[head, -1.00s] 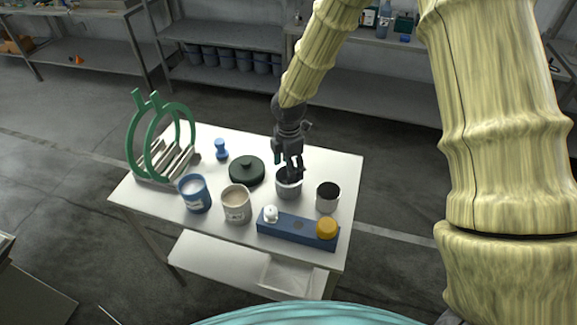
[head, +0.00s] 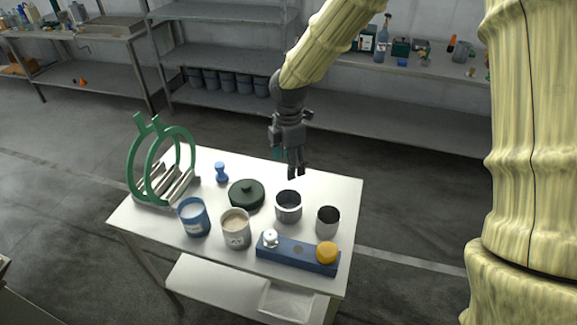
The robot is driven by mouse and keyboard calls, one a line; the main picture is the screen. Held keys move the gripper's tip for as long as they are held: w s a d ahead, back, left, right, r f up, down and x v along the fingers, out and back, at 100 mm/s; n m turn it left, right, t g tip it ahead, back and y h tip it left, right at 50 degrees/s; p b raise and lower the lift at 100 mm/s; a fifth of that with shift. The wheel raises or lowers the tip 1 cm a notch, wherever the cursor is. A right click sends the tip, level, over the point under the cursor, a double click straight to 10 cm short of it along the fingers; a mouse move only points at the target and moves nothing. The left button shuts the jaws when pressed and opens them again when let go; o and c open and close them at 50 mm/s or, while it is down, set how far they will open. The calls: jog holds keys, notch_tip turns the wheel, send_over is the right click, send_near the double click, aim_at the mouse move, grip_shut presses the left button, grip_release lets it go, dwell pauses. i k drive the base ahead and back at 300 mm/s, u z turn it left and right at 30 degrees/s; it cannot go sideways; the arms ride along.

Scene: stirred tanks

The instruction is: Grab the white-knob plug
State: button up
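The white-knob plug (head: 270,237) sits upright at the left end of a long blue block (head: 300,257) near the front of the white table. A yellow-knob plug (head: 326,252) sits at the block's right end, with a dark round spot between the two. My gripper (head: 296,175) points down above the table, behind and above the block and well apart from the white knob. No object shows between its fingers. The fingers look close together, but they are too small and dark to tell how far apart they are.
Two open grey cups (head: 288,208) (head: 328,220) stand behind the block. Left of it are a cream-filled cup (head: 235,230), a blue cup (head: 193,217) and a dark green lid (head: 246,194). A blue knobbed piece (head: 221,172) and a green-ringed rack (head: 160,165) stand farther left.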

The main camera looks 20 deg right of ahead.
aim_at(270, 240)
jog(key=k, duration=1)
